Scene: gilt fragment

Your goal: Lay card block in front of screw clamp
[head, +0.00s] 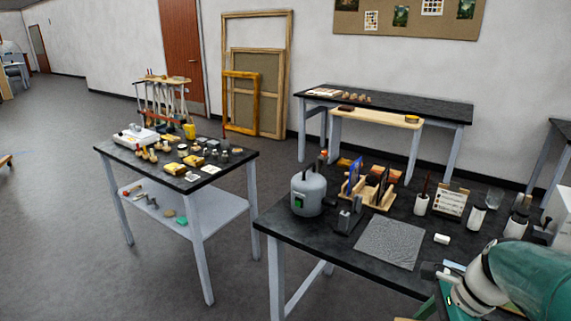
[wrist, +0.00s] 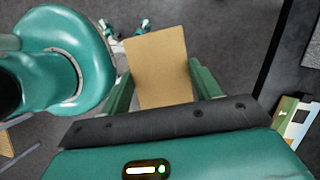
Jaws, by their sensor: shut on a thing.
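The card block is a flat tan-brown piece (wrist: 158,66) between the two green fingers of my gripper (wrist: 160,80) in the wrist view. My gripper is shut on it, and floor shows beyond it. A dark grey metal piece that looks like the screw clamp (head: 345,219) stands on the near dark table (head: 300,238) in the head view, right of a grey pot. My arm is at the lower right of the head view, by the table's front edge; I cannot make out the card block there.
A grey textured mat (head: 390,243) lies right of the clamp, with a small white block (head: 441,239) beside it. The grey pot (head: 308,193) and a wooden rack (head: 376,190) crowd the clamp's left and back. White cups stand at the right. Bare tabletop shows in front of the clamp.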

